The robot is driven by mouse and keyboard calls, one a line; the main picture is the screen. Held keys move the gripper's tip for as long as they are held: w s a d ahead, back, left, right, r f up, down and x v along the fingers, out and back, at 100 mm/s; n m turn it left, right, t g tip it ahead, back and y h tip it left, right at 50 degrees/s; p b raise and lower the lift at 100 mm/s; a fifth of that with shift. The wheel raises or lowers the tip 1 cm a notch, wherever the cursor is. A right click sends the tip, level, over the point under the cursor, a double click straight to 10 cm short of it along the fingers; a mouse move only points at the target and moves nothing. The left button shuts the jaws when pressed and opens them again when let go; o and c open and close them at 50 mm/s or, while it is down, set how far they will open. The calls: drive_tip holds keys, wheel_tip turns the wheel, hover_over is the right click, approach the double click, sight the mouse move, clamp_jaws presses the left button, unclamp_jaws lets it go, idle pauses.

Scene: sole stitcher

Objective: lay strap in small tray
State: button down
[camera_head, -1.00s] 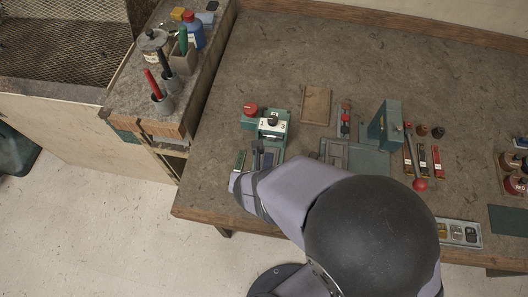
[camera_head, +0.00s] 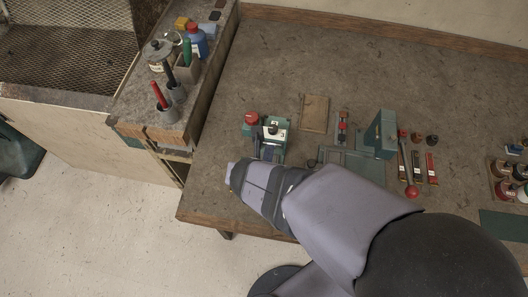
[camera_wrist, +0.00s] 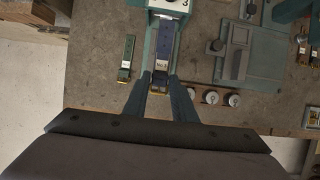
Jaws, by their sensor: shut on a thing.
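In the head view the stitcher (camera_head: 275,127) shows beyond my wrist, with part of the strap (camera_head: 268,153) visible; my fingertips are hidden there. A second, green strap (camera_wrist: 127,58) lies on the bench to the left of my fingers in the wrist view. I cannot tell which thing is the small tray; the arm covers the front right of the bench.
A green fixture with a grey plate (camera_wrist: 236,63) stands right of the stitcher, with small round white-topped pieces (camera_wrist: 212,97) nearer me. A green press (camera_head: 382,134), tools (camera_head: 417,165) and a wooden board (camera_head: 314,113) stand farther along. The bench's back middle is clear.

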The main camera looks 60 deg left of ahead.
drive_tip(key=w+a+r+m, duration=0.1)
drive_tip(key=w+m, duration=0.1)
drive_tip(key=w, duration=0.2)
drive_tip(key=n+b, duration=0.2)
drive_tip(key=b, duration=0.1)
hover_over(313, 122)
wheel_tip(313, 122, down, 2)
drive_tip(key=shift+s+d+f+p, duration=0.15)
drive_tip(key=shift+f+p, duration=0.5)
drive_tip(key=shift+f, duration=0.8)
drive_tip(key=shift+s+d+f+p, duration=0.2)
drive_tip(key=shift+f+p, duration=0.4)
drive_tip(key=shift+f, duration=0.9)
drive_tip(key=shift+s+d+f+p, duration=0.15)
drive_tip(key=shift+f+p, duration=0.5)
drive_tip(key=shift+f, duration=0.8)
drive_tip(key=shift+w+f, duration=0.1)
drive_tip(key=shift+f, duration=0.45)
drive_tip(key=shift+f, duration=0.1)
drive_tip(key=shift+f, duration=0.15)
drive_tip(key=c, duration=1.5)
unclamp_jaws()
drive_tip(key=shift+o, duration=0.2)
